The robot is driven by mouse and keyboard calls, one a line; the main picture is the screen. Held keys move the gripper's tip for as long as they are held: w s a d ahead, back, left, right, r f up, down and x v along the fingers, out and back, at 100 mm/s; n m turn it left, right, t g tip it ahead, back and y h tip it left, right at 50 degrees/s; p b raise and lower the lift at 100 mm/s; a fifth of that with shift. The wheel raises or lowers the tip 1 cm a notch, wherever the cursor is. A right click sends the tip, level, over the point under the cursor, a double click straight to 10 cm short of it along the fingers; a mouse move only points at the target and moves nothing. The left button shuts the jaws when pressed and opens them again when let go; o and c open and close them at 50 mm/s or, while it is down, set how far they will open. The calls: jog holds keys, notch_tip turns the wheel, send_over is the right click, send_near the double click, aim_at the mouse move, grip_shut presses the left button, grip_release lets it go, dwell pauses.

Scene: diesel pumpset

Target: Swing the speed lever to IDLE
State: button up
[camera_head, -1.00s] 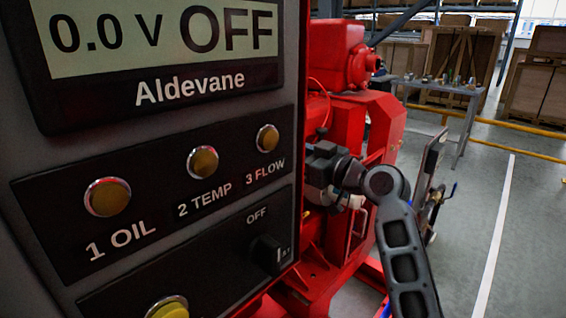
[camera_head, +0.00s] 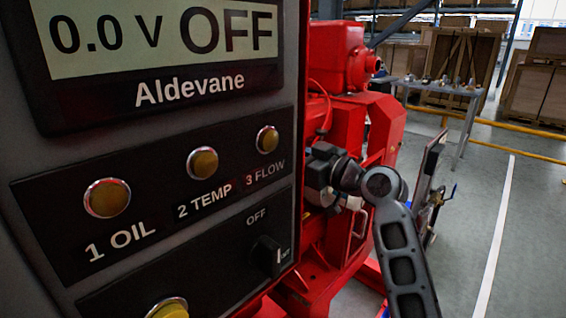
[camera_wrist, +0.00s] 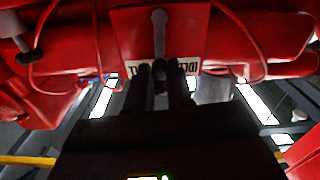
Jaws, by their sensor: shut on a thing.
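The speed lever (camera_wrist: 159,32) is a grey arm on a red plate in the wrist view. It runs straight down the picture from its rounded pivot end to between my fingers. My gripper (camera_wrist: 160,70) is shut on the lever's free end, one dark finger on each side. A pale label (camera_wrist: 188,66) behind the fingers reads IDLE upside down at its right part; the fingers hide its middle. In the head view my gripper (camera_head: 322,175) is beside the red engine, and the lever is hidden there.
The grey control panel (camera_head: 150,150), with its OFF display and several yellow buttons, fills the left of the head view, close to my arm. The red engine (camera_head: 340,110) stands behind. A table (camera_head: 435,86) and crates are at the back.

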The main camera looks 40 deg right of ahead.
jog(key=shift+a+f, duration=0.1)
jog(key=shift+a, duration=0.65)
dwell(0.3)
jog(key=shift+a, duration=0.15)
jog(key=shift+a+f, duration=0.15)
jog(key=shift+a, duration=0.1)
jog(key=shift+a+b, duration=0.1)
jog(key=shift+b, duration=0.2)
jog(key=shift+a+f, duration=0.2)
jog(key=shift+a, duration=0.1)
jog(key=shift+a+b, duration=0.15)
jog(key=shift+b, duration=0.15)
dwell(0.3)
jog(key=o, duration=0.5)
jog(key=shift+o, duration=0.2)
